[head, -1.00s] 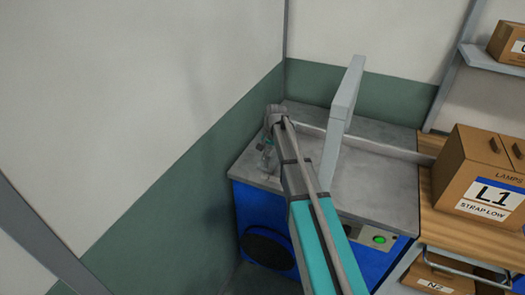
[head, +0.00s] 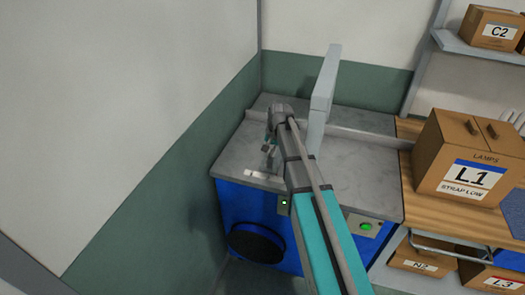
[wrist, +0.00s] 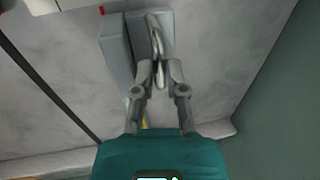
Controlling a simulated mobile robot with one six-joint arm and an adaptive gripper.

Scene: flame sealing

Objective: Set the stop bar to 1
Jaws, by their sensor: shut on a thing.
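The stop bar (wrist: 118,55) is a grey block on the machine's grey top, in the upper middle of the wrist view. A looped metal handle (wrist: 154,34) stands on it. My gripper (wrist: 159,72) is shut on this handle. In the head view my gripper (head: 268,148) is low over the left part of the top, and my arm and gripper mostly hide the bar. A white scale strip (head: 265,175) lies near the front edge. In the wrist view its corner (wrist: 80,4) shows a red mark beside the bar. Its numbers are not readable.
The machine has a blue body (head: 232,205), a grey arch (head: 325,88) and a green button (head: 366,226). A wall (head: 150,215) rises close on the left. Carton L1 (head: 465,160) stands on the wooden table at right. The top right of the arch looks clear.

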